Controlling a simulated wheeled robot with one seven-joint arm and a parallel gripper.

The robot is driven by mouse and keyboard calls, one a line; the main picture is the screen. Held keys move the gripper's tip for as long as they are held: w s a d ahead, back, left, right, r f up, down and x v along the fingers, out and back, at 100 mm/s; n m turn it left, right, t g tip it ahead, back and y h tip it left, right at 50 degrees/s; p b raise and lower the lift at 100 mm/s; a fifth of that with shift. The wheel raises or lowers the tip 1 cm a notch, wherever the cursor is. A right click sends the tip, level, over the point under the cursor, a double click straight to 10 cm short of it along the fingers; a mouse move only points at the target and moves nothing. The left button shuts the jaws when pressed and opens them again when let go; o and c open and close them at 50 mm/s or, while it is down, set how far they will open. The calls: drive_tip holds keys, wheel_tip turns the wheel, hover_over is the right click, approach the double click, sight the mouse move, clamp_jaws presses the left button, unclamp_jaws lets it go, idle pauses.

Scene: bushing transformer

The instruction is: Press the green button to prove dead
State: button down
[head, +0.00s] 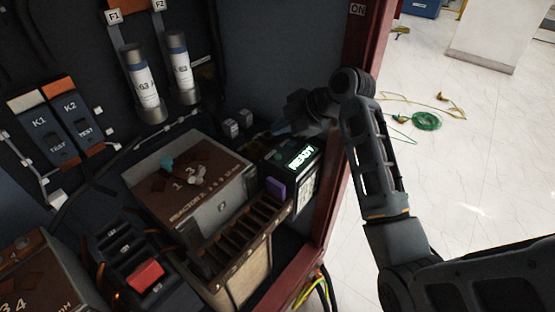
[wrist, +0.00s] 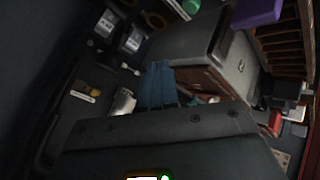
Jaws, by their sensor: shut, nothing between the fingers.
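A dark device (head: 276,165) with a lit green READY display (head: 302,157) stands inside the cabinet, right of the brown-topped grey box. My gripper (head: 281,128) is just behind and above this device, its blue-grey fingers partly hidden by my wrist. In the wrist view the shut, empty fingers (wrist: 157,84) show beyond the dark casing (wrist: 170,140) across the bottom. A small green spot (wrist: 165,178) glows at the bottom edge beside the display's lit edge. I cannot tell whether this is the green button. Contact between the fingers and device cannot be made out.
The brown-topped grey box (head: 190,180) and a slotted rack (head: 240,240) with a purple block (head: 275,188) stand left of the device. The red cabinet edge (head: 345,160) runs close on its right. White fuses (head: 146,85) stand behind. Open floor lies outside.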

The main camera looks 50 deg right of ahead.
drive_tip(key=b, duration=0.4)
hover_over(281, 159)
drive_tip(key=shift+a+f, duration=0.1)
drive_tip(key=shift+f, duration=2.8)
drive_tip(key=shift+f, duration=0.15)
drive_tip(key=shift+f, duration=0.25)
drive_tip(key=shift+f+b, duration=0.3)
drive_tip(key=shift+f, duration=0.2)
drive_tip(key=shift+r, duration=0.1)
drive_tip(key=shift+r+p, duration=0.75)
drive_tip(key=shift+r, duration=0.1)
wheel_tip(281, 159, up, 5)
drive_tip(key=p, duration=0.4)
